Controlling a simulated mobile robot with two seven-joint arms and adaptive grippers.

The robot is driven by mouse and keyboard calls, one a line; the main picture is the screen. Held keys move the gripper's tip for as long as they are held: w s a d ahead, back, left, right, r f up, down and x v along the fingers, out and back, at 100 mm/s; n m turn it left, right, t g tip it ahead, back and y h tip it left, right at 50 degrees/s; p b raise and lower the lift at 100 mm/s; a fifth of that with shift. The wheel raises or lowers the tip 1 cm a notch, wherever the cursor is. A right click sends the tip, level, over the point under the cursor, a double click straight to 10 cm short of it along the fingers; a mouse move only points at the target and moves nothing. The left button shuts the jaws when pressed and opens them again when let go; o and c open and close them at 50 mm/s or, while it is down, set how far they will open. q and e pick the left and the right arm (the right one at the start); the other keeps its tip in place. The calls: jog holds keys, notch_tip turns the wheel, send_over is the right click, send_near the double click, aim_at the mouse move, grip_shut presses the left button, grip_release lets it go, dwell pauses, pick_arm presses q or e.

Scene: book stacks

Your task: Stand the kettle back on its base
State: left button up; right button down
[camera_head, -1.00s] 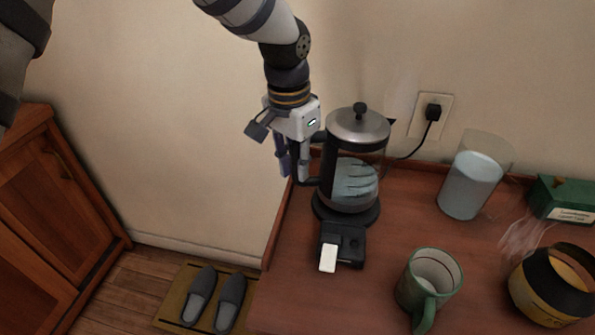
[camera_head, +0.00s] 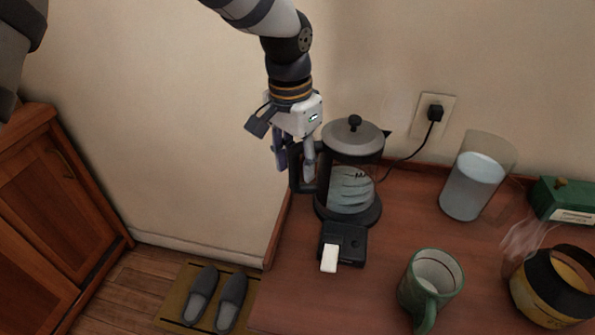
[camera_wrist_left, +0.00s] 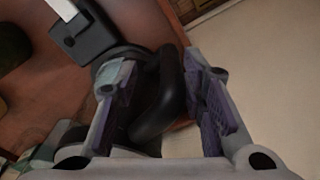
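The kettle (camera_head: 351,176) is a glass jug with a grey lid, black knob and water inside. It stands upright on its round black base (camera_head: 374,213) near the table's back left edge, with no gap visible below it. The base has a black block with a white switch (camera_head: 329,258) in front. My left gripper (camera_head: 294,168) is at the black handle on the kettle's left. In the left wrist view the handle (camera_wrist_left: 160,105) lies between the spread fingers, with a gap on the right finger's side. My right gripper is not in view.
A green mug (camera_head: 428,285), a glass pitcher of water (camera_head: 472,180), a steaming yellow-black pot (camera_head: 555,285) and a green box (camera_head: 565,198) stand to the right on the table. A cord runs to the wall outlet (camera_head: 432,115). Slippers (camera_head: 215,298) lie on a floor mat.

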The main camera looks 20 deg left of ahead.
pick_arm(q)
notch_tip(320, 180, up, 9)
jog(key=shift+s+a, duration=0.2)
jog(key=shift+s, duration=0.15)
